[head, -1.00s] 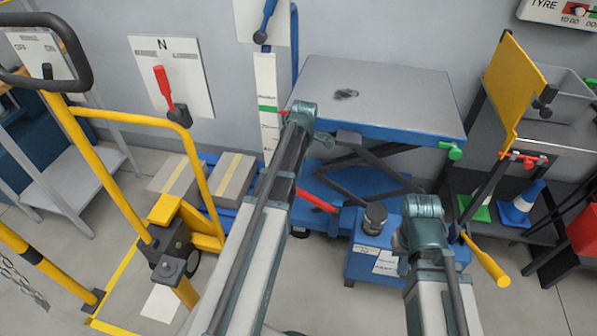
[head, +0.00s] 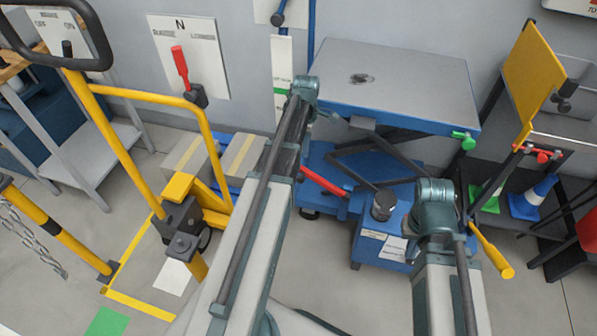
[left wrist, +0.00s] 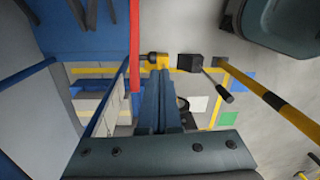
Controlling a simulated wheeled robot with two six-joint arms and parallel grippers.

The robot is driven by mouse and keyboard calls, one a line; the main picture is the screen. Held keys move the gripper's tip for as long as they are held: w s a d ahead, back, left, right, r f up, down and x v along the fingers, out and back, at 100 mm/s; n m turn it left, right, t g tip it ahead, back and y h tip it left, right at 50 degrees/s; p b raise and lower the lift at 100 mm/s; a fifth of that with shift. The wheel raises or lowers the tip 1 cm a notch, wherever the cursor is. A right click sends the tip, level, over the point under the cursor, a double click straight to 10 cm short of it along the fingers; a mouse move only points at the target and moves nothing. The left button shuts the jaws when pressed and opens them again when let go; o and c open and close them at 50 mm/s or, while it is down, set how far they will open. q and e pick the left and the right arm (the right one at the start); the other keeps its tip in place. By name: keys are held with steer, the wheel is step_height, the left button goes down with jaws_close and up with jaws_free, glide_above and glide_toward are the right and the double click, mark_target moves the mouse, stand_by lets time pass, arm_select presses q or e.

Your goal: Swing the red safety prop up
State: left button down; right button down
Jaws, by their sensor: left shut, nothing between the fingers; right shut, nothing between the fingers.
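The red safety prop (head: 325,181) is a slim red bar, low beside the blue lift table (head: 395,88) with the grey top. In the head view it slopes down to the right toward a blue box, and part lies behind my left arm. In the left wrist view the red bar (left wrist: 134,50) runs from the top edge down, just left of my fingertips; I cannot tell whether they touch. My left gripper (left wrist: 157,78) is shut and empty; my left arm hides it in the head view. My right arm shows at the lower right, but its gripper is not visible.
A yellow pallet jack (head: 181,187) with boxes (head: 240,158) stands to the left. A yellow handle (head: 490,250) juts out beside my right arm. The blue box (head: 378,236) lies between my arms. Cones (head: 533,196) stand on a dark shelf at the right.

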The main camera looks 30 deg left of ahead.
arm_select(q)
steer(key=s+a+f+h+b, duration=0.1)
steer(key=a+f+h+b, duration=0.1)
steer(key=a+f+b, duration=0.3)
steer(key=s+a+f+t+h+b, duration=0.1)
steer(key=a+f+h+b, duration=0.1)
steer(key=a+f+b, duration=0.3)
steer(key=shift+s+a+f+h+b, duration=0.3)
steer(key=shift+s+a+b, duration=0.15)
steer(key=shift+a, duration=0.5)
steer(key=b+x, duration=0.9)
steer(key=x, duration=0.1)
steer(key=shift+w+d+r+p, duration=0.35)
steer(key=shift+d+r+p, duration=0.3)
steer(key=shift+r+p, duration=0.1)
steer(key=shift+w+d+r+p, duration=0.4)
steer(key=shift+d+r+p, duration=0.25)
steer(key=shift+r+p, duration=0.1)
